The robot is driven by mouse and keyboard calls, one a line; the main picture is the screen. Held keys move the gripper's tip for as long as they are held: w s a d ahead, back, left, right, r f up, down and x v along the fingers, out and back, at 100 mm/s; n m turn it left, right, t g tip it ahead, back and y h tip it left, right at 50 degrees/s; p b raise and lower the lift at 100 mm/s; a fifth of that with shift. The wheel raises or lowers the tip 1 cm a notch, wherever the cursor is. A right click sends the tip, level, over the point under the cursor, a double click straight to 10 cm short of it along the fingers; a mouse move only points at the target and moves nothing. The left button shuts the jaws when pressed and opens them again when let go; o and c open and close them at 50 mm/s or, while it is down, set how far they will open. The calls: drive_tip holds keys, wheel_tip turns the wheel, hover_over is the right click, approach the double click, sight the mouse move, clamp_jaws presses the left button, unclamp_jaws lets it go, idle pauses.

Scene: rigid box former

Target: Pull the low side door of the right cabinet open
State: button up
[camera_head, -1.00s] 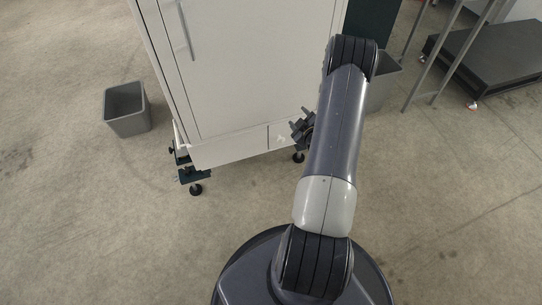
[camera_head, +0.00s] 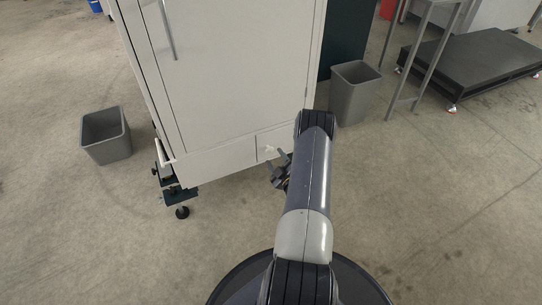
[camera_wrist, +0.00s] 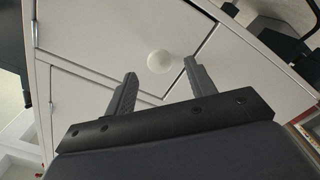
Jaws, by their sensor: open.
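The light grey cabinet (camera_head: 225,75) stands ahead in the head view, with a small low door (camera_head: 279,138) at the bottom right of its front. A white round knob (camera_wrist: 159,61) shows on the pale door panel (camera_wrist: 105,38) in the wrist view. My gripper (camera_wrist: 160,74) is open, with one finger on each side of the knob in that view. The knob appears beyond the fingertips; I cannot tell whether they touch it. In the head view, my gripper (camera_head: 278,168) is close to the low door and partly hidden by my arm. The door looks shut.
A grey bin (camera_head: 106,135) stands left of the cabinet and another bin (camera_head: 354,92) stands to its right. A metal-legged frame (camera_head: 410,55) and a dark low platform (camera_head: 475,66) are at the right. The floor in front is mostly clear.

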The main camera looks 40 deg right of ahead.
sight(271, 152)
drive_tip(key=shift+b+x, duration=0.45)
drive_tip(key=shift+x, duration=1.65)
drive_tip(key=shift+c, duration=0.3)
clamp_jaws()
